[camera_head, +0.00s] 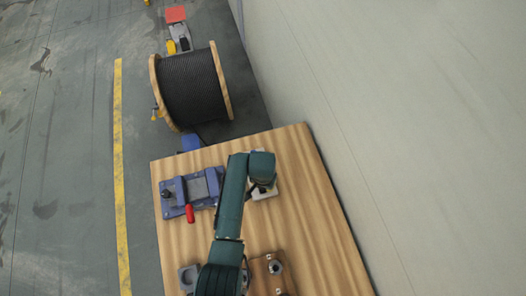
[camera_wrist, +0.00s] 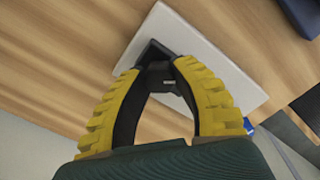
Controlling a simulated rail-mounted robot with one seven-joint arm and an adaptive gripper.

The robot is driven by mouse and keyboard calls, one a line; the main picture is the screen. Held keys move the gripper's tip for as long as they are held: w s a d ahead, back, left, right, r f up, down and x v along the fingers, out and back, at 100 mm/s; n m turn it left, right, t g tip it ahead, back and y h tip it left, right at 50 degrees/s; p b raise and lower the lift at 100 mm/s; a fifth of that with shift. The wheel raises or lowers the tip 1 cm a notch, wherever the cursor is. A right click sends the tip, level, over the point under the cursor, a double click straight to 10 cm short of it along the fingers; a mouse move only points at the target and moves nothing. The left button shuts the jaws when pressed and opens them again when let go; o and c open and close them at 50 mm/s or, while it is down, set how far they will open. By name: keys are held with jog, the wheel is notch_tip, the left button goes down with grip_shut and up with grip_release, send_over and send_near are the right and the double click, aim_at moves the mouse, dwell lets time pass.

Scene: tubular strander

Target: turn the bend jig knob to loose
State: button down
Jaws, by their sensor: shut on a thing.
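A pale grey plate, which I take to be the bend jig (camera_head: 266,194), lies on the wooden table under the end of my arm. It also shows in the wrist view (camera_wrist: 207,50). A black knob (camera_wrist: 153,52) stands on the plate in the wrist view. My gripper (camera_wrist: 156,70) has two yellow ribbed fingers, one on each side of the knob, closed on it at the tips. The knob's lower part and any loose or tight marks cannot be made out. In the head view my arm hides most of the gripper and knob.
A blue vise-like fixture (camera_head: 203,186) with a red handle (camera_head: 190,214) sits left of my arm. A brown block (camera_head: 262,273) is near the front. A black cable spool (camera_head: 190,87) stands beyond the table (camera_head: 306,215). The table's right side is clear; a wall is beyond.

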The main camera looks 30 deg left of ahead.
jog(key=n+p, duration=0.1)
jog(key=n, duration=0.4)
jog(key=shift+n, duration=0.3)
jog(key=n+p, duration=0.1)
jog(key=n, duration=0.3)
jog(key=shift+n, duration=0.7)
jog(key=c, duration=0.8)
grip_release()
notch_tip(320, 180, up, 12)
